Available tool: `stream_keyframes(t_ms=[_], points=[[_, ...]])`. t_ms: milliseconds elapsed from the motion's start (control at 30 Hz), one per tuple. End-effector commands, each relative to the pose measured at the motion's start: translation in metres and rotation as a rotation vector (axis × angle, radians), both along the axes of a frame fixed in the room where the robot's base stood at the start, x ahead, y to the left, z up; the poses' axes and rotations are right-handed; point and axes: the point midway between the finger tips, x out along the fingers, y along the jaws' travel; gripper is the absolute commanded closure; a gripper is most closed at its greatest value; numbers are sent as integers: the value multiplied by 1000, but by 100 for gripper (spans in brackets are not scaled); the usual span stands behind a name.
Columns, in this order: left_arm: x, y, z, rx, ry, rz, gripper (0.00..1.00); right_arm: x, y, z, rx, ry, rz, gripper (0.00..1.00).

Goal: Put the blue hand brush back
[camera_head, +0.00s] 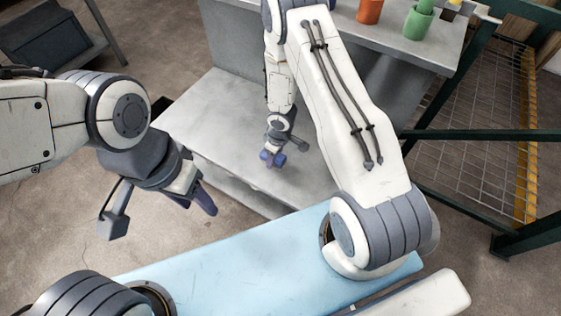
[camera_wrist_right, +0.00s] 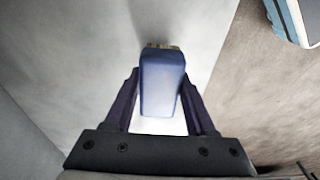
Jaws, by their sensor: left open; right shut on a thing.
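The blue hand brush (camera_wrist_right: 161,82) is between the two fingers of my right gripper (camera_wrist_right: 160,98) in the right wrist view. Its blue body faces the camera and a strip of tan bristles shows at its far end. In the head view the brush (camera_head: 278,160) is a small blue shape at the tip of my right gripper (camera_head: 272,154), over the lower grey shelf surface (camera_head: 225,110). I cannot tell whether it touches the surface. My left gripper (camera_head: 197,198) is open and empty, left of the shelf and above the floor.
A higher grey worktop (camera_head: 405,45) stands behind, with an orange pot (camera_head: 369,11) and a green pot (camera_head: 417,24) on it. A green metal frame with wire mesh (camera_head: 475,150) is on the right. The lower shelf's left part is clear.

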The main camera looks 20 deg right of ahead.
Motion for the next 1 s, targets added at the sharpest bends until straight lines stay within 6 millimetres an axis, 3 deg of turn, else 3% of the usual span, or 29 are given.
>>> stream_keyframes(t_ms=[33,200,633,667,700,733,1000], points=[[0,0,-11,0,0,0,50,0,0,-12,0,0,-2,100],[0,0,-31,1,1,0,50,0,-1,-35,0,0,-2,100],[0,0,-33,0,0,0,50,0,0,-38,0,0,-1,100],[0,0,-32,0,0,0,50,0,0,-37,0,0,-1,37],[0,0,-31,0,0,0,50,0,0,-37,0,0,-1,21],[0,0,-31,0,0,0,50,0,0,-37,0,0,-1,14],[0,0,-31,0,0,0,50,0,0,-37,0,0,0,14]])
